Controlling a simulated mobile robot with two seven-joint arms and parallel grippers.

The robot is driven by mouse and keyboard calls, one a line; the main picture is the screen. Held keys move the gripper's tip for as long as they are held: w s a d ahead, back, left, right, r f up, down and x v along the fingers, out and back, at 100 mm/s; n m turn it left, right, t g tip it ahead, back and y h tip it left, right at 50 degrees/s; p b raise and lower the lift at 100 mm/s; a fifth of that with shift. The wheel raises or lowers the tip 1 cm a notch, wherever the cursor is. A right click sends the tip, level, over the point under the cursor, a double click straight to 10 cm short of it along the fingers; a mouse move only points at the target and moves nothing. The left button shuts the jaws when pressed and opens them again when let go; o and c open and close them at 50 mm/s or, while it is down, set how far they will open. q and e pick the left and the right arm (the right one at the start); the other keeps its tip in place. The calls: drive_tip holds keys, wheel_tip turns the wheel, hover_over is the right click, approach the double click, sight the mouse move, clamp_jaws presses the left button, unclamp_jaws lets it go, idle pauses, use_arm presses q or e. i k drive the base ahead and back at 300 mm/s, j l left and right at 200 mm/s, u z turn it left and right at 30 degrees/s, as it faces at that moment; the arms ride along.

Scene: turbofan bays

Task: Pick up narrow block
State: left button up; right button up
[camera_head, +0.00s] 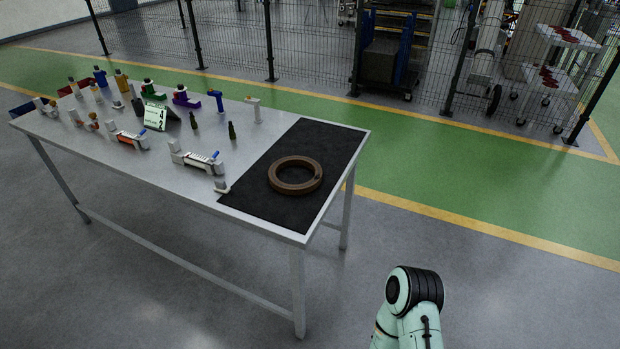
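Many small tools and parts stand on the left and middle of a metal table (185,180). I cannot tell for certain which one is the narrow block; they are small in this view. Candidates include a small pale piece (222,187) near the table's front edge beside the black mat, and a pale upright piece (254,108) at the back edge. Neither gripper is in view. Only a pale green and black arm link of mine shows at the bottom right, off the table.
A brown ring (295,175) lies on the black mat (262,193) at the table's right end. A small sign (156,116) stands among the tools. A wire fence (320,50) runs behind. The floor between table and fence is clear.

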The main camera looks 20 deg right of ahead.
sight(221, 186)
drive_tip(key=z, duration=0.5)
drive_tip(key=i+j+z, duration=0.1)
drive_tip(key=j+z, duration=0.45)
drive_tip(key=z, duration=0.15)
drive_tip(key=i+j+z, duration=0.1)
drive_tip(key=j+z, duration=0.45)
drive_tip(key=j, duration=0.3)
drive_tip(key=k+j+z, duration=0.15)
drive_tip(key=j, duration=0.35)
drive_tip(key=i, duration=0.05)
